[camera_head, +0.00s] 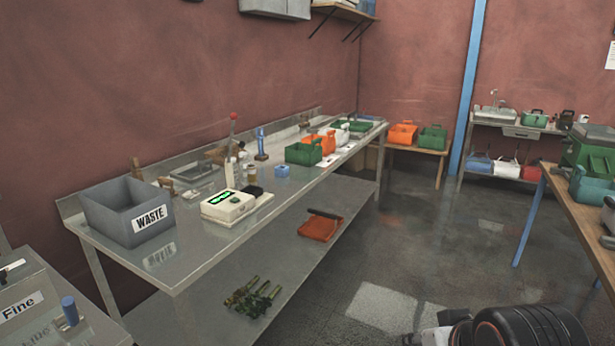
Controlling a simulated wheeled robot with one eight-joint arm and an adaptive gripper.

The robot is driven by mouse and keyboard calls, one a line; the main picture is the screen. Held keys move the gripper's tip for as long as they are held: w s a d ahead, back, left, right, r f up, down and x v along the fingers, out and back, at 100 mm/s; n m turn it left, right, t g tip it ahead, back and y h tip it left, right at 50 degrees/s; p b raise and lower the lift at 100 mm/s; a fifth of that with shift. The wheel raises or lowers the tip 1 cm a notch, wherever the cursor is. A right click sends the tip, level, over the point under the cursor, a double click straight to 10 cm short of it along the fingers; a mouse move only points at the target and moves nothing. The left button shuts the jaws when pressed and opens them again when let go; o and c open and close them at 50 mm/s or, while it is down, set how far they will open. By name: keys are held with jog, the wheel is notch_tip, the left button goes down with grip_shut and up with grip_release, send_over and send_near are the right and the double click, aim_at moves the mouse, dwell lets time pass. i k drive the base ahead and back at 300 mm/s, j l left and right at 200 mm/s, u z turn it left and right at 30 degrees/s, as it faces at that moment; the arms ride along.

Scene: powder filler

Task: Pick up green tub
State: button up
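Several green tubs are in view. One green tub (303,152) stands upright on the long steel bench, at its front edge past the middle. Another green tub (433,138) stands on a small wooden table at the back, right of an orange tub. A green tub (534,118) also sits on the far shelf. A blue-green tub (592,190) stands on the wooden bench at the right. Black links of my arm show at the bottom right, far from all the tubs. The arm's end is cut off by the lower edge, so the fingers cannot be made out.
The steel bench (195,250) carries a grey WASTE bin (115,220), a white scale (228,207), a blue block (282,170) and orange tubs. Its lower shelf holds a red tray (320,228). A blue post (468,90) stands at the back. The middle floor is clear.

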aim_at(306, 155)
jog(key=i+l+z, duration=0.1)
jog(key=i+z, duration=0.15)
jog(key=i, duration=1.85)
jog(key=i+l+u, duration=0.1)
jog(key=i+u, duration=0.3)
jog(key=i+l+u, duration=0.25)
jog(key=i+u, duration=0.15)
jog(key=i+l+u, duration=0.8)
jog(key=i+l, duration=0.05)
jog(key=l, duration=0.05)
